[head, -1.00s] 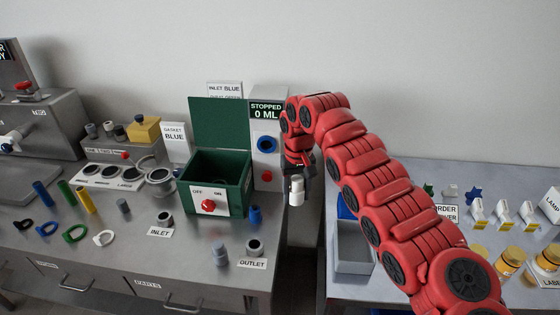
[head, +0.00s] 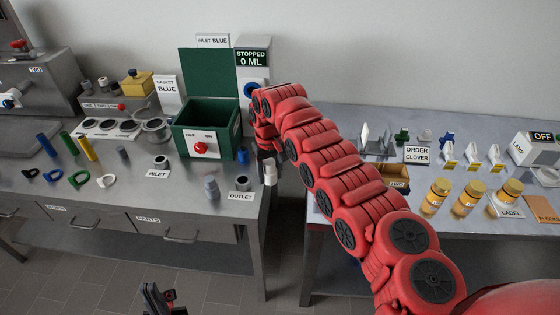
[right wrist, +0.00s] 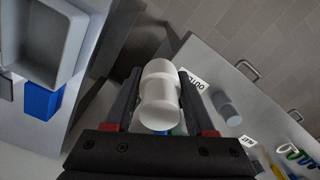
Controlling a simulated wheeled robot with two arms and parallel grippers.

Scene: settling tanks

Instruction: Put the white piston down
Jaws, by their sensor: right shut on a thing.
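My right gripper (head: 268,158) is shut on the white piston (head: 270,174), just off the right end of the left bench, near the gap between the two benches. In the right wrist view the white piston (right wrist: 160,95) sits between the two dark fingers (right wrist: 158,103) of this gripper. It shows as a short cylinder with a stepped, rounded end. My left gripper (head: 160,298) is low at the bottom edge of the head view, over the floor and away from the benches. Its opening is too small to make out.
The left bench holds a green box (head: 207,128) with a red knob, a grey cylinder (head: 211,188) and a ring near the OUTLET sign (head: 241,197). Several coloured rods and rings lie further left.

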